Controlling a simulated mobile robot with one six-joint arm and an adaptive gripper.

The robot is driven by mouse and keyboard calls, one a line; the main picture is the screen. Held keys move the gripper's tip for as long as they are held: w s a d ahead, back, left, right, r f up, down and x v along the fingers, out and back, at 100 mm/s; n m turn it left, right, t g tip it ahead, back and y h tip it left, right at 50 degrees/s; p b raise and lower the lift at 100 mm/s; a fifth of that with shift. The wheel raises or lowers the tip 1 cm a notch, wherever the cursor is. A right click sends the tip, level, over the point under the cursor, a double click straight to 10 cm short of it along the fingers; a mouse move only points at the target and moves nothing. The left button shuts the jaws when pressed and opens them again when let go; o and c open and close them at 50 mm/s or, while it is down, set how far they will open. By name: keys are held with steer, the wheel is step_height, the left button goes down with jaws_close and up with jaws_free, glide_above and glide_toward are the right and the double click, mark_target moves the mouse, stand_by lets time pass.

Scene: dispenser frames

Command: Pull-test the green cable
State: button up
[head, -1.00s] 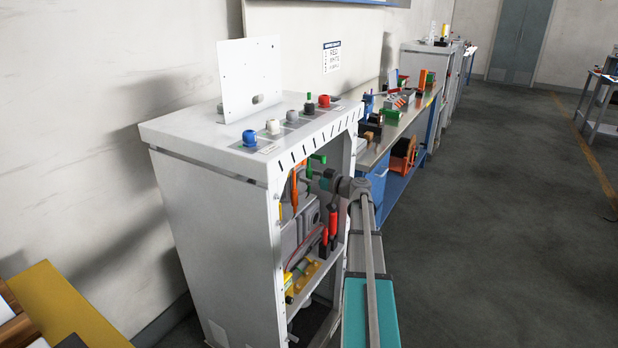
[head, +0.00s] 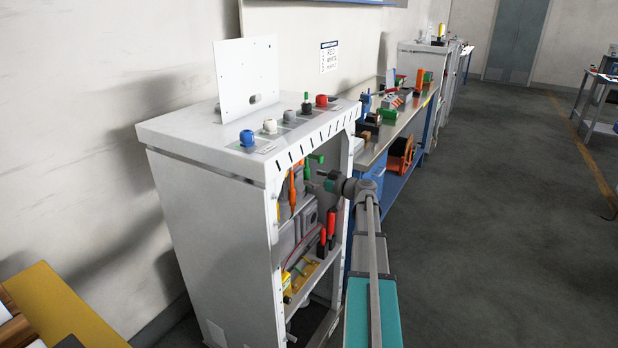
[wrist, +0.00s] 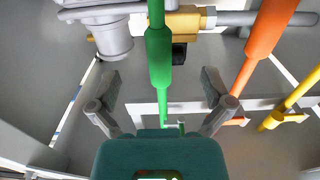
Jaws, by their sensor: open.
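The green cable (wrist: 159,55) hangs upright in the middle of the wrist view. It has a thick green sleeve that narrows to a thin lower part, whose end is hidden behind my gripper's body. My gripper (wrist: 157,88) is open, with one finger to each side of the cable in that view. No finger visibly touches it, and I cannot tell how far beyond the fingertips it lies. In the head view the green cable (head: 307,169) shows inside the open cabinet (head: 210,220), with my gripper (head: 314,184) at the opening beside it.
An orange cable (wrist: 262,35) and a yellow cable (wrist: 295,98) hang right of the green one. A grey cylinder (wrist: 112,38) and brass fitting (wrist: 183,21) are near the top. Coloured glands, including a blue one (head: 247,138), stand on the cabinet top.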

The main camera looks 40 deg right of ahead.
steer(key=v, duration=0.7)
steer(key=shift+s, duration=0.2)
stand_by(0.4)
steer(key=shift+d, duration=0.1)
stand_by(0.4)
